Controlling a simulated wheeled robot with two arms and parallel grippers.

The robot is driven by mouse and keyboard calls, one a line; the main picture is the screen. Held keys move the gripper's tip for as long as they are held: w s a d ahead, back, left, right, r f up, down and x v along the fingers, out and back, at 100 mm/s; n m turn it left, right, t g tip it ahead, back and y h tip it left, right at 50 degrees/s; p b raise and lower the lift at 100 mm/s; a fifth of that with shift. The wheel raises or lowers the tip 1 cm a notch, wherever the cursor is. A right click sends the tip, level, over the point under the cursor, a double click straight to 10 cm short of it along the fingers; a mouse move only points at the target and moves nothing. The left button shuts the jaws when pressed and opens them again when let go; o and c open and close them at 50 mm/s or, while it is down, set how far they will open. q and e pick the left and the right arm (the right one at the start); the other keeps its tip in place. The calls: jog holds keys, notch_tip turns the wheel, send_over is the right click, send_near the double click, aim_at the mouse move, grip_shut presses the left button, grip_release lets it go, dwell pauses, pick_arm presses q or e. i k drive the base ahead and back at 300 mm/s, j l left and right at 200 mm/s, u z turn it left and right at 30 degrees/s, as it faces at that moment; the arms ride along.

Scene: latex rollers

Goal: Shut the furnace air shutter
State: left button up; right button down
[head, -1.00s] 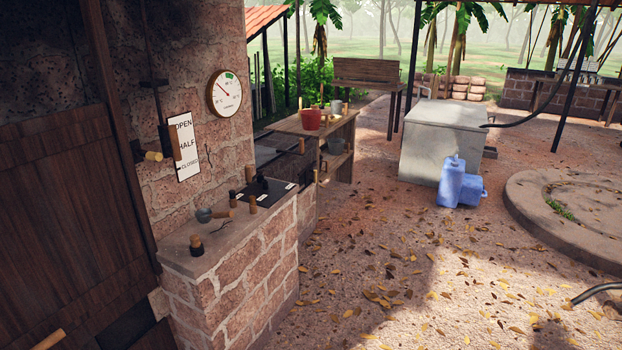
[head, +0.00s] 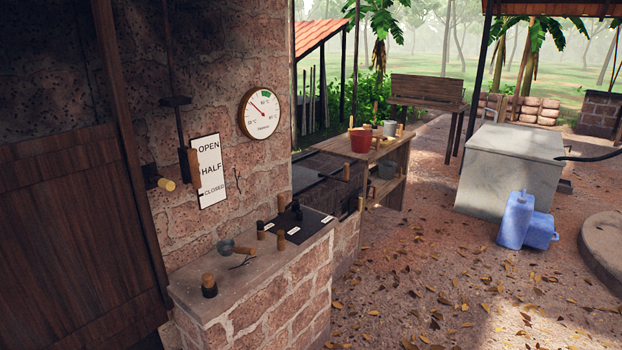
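The shutter's position sign (head: 209,170) is a white plate on the brick furnace wall, reading OPEN, HALF and CLOSED from top to bottom. Just left of it a dark vertical rod (head: 182,128) with a flat disc runs down the wall, with a wooden piece (head: 194,163) at its lower end, about level with HALF. Below and left, a yellowish wooden knob (head: 166,184) sticks out from a dark bracket. I cannot tell for certain which of these parts is the shutter's handle. Neither of my grippers is in view.
A brick ledge (head: 255,308) with small tools and a dark labelled plate (head: 301,224) juts out below the sign. A dark wooden door (head: 70,220) fills the left. A round gauge (head: 261,113) hangs above. Leaf-strewn ground (head: 450,260) lies open to the right.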

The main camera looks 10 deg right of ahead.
aim_at(355, 202)
jog(key=i+l+z, duration=0.45)
jog(key=i+z, duration=0.2)
jog(key=i, duration=0.2)
jog(key=i+z, duration=0.35)
jog(key=i, duration=0.65)
jog(key=i+l+u, duration=0.15)
jog(key=i, duration=1.2)
jog(key=i+l+u, duration=0.15)
jog(key=i+u, duration=0.25)
jog(key=i+l+u, duration=0.75)
jog(key=i+j, duration=0.05)
jog(key=i, duration=0.05)
